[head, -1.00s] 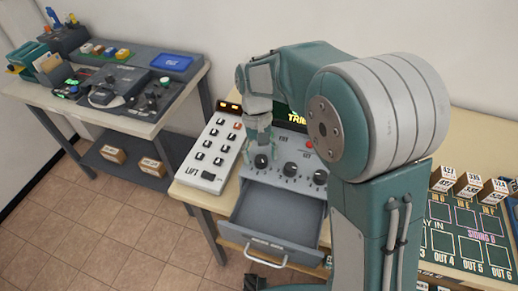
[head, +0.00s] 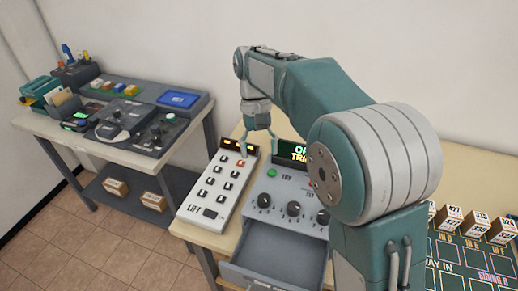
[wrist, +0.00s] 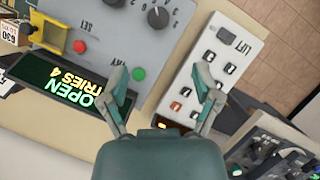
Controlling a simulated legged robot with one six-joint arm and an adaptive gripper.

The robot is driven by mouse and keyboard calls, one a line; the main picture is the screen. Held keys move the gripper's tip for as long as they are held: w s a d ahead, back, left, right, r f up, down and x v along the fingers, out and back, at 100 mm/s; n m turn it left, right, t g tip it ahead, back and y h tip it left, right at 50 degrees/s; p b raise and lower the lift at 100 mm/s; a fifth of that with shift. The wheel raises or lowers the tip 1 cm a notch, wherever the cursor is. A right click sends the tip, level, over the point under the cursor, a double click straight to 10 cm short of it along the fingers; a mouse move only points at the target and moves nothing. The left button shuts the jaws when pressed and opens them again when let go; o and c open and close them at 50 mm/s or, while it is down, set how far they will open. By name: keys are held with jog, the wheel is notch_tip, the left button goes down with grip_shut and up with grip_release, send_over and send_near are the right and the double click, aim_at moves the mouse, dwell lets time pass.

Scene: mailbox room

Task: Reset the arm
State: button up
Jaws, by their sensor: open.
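My gripper (head: 257,137) is raised above the desk (head: 232,240), over the gap between the lift keypad and the knob panel. In the wrist view my gripper (wrist: 165,85) has its two fingers apart with nothing between them. The grey knob panel (head: 270,200) has several black dials, a green button (head: 272,173) and a red button. Its display (wrist: 75,88) shows "OPEN" and "TRIES 4" in the wrist view. The drawer (head: 262,250) below the panel stands pulled open, and its visible inside looks empty.
The white lift keypad (head: 214,188) lies left of the panel. A second table (head: 50,125) with a console, a blue screen (head: 180,99) and small boxes on its shelf stands at left. Small boxes (head: 448,220) and a sorting board (head: 465,262) are at right.

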jog(key=s+d+r+m+t+y, duration=0.2)
jog(key=s+d+r+t, duration=0.3)
jog(key=s+d, duration=0.55)
jog(key=s+d+f+m+t, duration=0.1)
jog(key=s+d+f+t, duration=0.2)
jog(key=s+d, duration=0.5)
jog(key=shift+s+d+t+h, duration=0.4)
jog(key=shift+s+t, duration=0.25)
jog(key=shift+t, duration=0.25)
jog(key=shift+w, duration=0.1)
dwell(0.7)
